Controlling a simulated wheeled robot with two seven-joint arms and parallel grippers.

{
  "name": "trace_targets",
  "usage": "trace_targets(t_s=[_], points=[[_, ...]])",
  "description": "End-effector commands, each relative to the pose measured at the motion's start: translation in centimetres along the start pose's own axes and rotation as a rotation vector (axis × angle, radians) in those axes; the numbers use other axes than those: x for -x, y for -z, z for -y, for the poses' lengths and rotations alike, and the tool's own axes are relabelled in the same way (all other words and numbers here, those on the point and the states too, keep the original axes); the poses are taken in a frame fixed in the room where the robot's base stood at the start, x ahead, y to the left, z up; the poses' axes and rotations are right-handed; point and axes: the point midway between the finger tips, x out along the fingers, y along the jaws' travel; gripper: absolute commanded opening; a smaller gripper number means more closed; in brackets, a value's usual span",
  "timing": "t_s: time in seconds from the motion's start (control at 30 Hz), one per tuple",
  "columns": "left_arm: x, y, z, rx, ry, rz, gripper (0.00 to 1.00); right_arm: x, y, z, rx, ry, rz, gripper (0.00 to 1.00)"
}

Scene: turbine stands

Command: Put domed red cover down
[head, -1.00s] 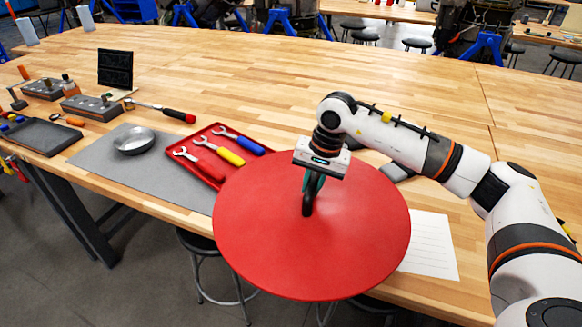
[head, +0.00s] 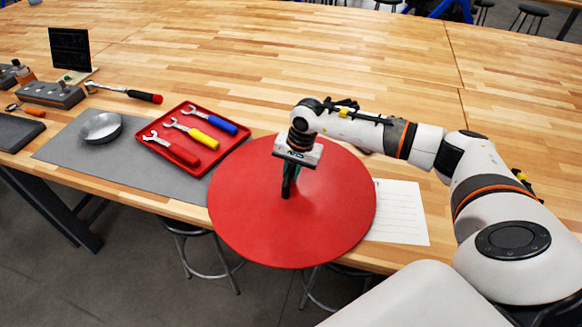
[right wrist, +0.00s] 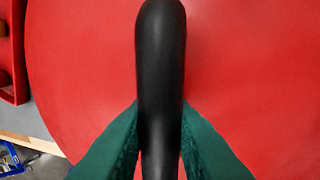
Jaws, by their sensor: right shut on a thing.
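The domed red cover (head: 325,215) is a large round red disc with a black handle (head: 286,188) at its middle. In the head view it is over the front edge of the wooden table, partly past the edge. I cannot tell whether it touches the table. My right gripper (head: 290,178) is above its middle and shut on the black handle. In the right wrist view the green fingers (right wrist: 160,145) press both sides of the handle (right wrist: 160,70), with the red surface (right wrist: 240,70) behind. My left gripper is not in view.
A lined paper sheet (head: 405,212) is partly under the cover's right side. The table (head: 330,75) behind is clear.

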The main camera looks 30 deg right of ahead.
Motion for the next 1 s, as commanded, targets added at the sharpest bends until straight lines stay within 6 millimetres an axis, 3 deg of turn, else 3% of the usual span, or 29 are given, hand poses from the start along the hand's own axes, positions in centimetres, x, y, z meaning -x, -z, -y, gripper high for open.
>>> trace_targets(t_s=[0.4,0.43,0.53,0.9,1.0], points=[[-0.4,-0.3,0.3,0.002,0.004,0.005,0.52,-0.5,-0.1,0.0,0.001,-0.004,0.002,0.0],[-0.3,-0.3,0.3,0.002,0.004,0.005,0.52,-0.5,0.0,0.1,0.001,-0.001,0.001,0.24],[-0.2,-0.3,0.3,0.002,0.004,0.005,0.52,-0.5,0.0,0.1,0.0,-0.001,0.0,0.41],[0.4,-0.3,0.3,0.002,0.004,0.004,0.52,0.1,0.0,0.0,0.0,-0.001,0.0,0.41],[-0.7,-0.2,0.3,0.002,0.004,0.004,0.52,0.9,-0.1,0.0,0.001,-0.004,0.002,0.41]])
